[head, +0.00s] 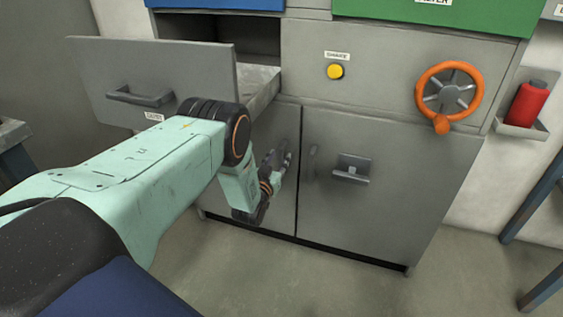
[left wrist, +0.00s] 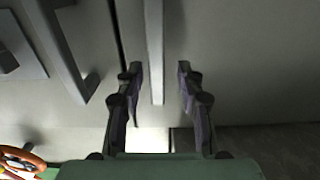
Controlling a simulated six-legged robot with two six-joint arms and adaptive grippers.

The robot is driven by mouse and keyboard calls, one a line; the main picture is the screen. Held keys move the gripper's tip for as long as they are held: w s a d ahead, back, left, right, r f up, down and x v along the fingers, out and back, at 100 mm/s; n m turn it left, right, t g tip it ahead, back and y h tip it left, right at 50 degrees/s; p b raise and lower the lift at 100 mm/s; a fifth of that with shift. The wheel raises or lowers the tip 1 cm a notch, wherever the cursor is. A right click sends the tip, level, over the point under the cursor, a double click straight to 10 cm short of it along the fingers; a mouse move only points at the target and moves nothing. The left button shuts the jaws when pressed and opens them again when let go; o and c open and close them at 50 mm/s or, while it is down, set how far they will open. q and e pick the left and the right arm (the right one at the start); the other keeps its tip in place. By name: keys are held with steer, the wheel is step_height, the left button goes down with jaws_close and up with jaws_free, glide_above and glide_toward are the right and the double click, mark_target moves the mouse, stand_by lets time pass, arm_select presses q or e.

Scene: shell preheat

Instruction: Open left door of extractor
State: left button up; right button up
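The extractor's grey left door (head: 285,118) is closed, flush beside the right door (head: 390,205); my left arm covers much of it. My left gripper (head: 277,168) is in front of the left door near the seam. In the left wrist view the left gripper (left wrist: 161,85) is open, with a vertical grey handle bar (left wrist: 155,45) between its two fingers. Gaps show on both sides of the bar, so the fingers look apart from it. The bar is on the left door's side of the dark seam. My right gripper is not in view.
A drawer (head: 150,75) is pulled out above the left door, close to my left arm. The right door has a dark vertical handle (head: 312,160) and a latch (head: 350,172). An orange wheel (head: 449,92) and yellow button (head: 335,72) are above. The floor in front is clear.

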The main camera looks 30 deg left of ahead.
arm_select(q)
steer(key=shift+w, duration=0.65)
jaws_close()
stand_by(0.4)
